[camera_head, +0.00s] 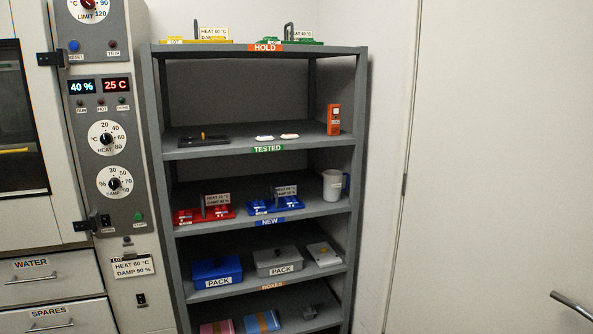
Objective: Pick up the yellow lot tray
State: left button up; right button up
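The yellow lot tray (190,42) lies on the top shelf, labelled HOLD (265,47), at its left side. It is seen nearly edge-on. A white card (214,34) reading HEAT 60 °C with a DAMP line stands on it beside a dark upright handle. A LOT label shows on its front edge. What else lies on the tray cannot be told. Neither of my grippers is in the picture.
A green tray (298,42) with a similar card is to the right on the HOLD shelf. Red (186,217) and blue (262,210) trays sit on the NEW shelf. A test cabinet (118,210) stands left of the grey rack (358,130). A pale wall or door is at right.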

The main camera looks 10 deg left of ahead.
aim_at(205, 32)
jog(key=i+u, duration=0.1)
jog(key=i, duration=0.7)
jog(key=i+l+u, duration=0.1)
jog(key=i, duration=0.7)
jog(key=i+l+u, duration=0.25)
jog(key=i, duration=0.2)
jog(key=i+l+u, duration=0.25)
jog(key=i, duration=0.15)
jog(key=j, duration=0.05)
